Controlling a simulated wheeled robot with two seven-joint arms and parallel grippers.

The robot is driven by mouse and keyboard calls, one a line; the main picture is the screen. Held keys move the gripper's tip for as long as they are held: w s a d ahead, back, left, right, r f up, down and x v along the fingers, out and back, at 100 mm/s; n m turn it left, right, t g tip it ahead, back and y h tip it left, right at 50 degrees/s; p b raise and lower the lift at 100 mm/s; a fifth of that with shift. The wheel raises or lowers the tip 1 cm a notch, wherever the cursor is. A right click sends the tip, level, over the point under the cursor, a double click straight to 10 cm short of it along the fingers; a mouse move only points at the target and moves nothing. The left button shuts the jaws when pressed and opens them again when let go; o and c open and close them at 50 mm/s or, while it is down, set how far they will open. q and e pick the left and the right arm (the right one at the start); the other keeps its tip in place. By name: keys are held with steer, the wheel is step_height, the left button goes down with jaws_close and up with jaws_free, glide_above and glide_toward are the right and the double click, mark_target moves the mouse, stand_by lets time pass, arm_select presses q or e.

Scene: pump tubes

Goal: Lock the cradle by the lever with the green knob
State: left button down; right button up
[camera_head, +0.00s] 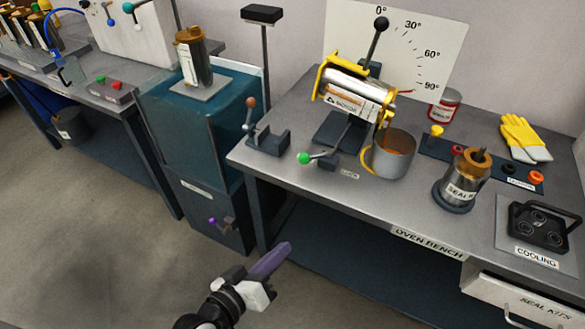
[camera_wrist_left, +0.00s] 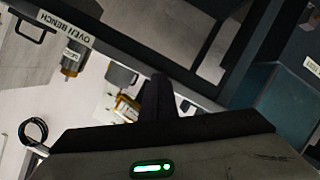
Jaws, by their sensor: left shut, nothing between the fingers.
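The lever's green knob (camera_head: 304,157) sticks out to the left from a small dark block (camera_head: 323,161) near the bench's front edge, beside a small label. The yellow cradle (camera_head: 326,70) stands behind it and holds a metal cylinder (camera_head: 352,95). The cylinder's right end is over a grey mug (camera_head: 391,158); a brownish strand runs down toward the mug. My left gripper (camera_head: 284,249) is shut and empty, in front of and below the bench edge, well apart from the knob. Its dark fingers show in the left wrist view (camera_wrist_left: 157,86); the green knob is not distinguishable there. My right gripper is not in view.
A black-knobbed handle (camera_head: 380,25) points near 0° on the angle board (camera_head: 440,40). A brown-knobbed lever (camera_head: 249,104) on a dark fixture stands left of the green knob. The bench edge (camera_head: 345,212) lies between my gripper and the knob. A labelled metal can (camera_head: 461,182) stands to the right.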

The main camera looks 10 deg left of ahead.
arm_select(q)
steer(key=w+r+n+t+b, duration=0.3)
steer(key=w+n+t, duration=0.15)
steer(key=w, duration=0.35)
steer(key=n+y+b, duration=0.2)
steer(key=n+y, duration=0.1)
steer(key=n, duration=0.4)
glide_toward(315, 156)
steer(key=shift+t, duration=0.45)
steer(key=w+a, duration=0.1)
steer(key=w, duration=0.1)
steer(key=w+a, duration=0.1)
steer(key=w, duration=0.1)
steer(key=w+a, duration=0.2)
steer(key=shift+w+a, duration=0.1)
steer(key=shift+w, duration=0.5)
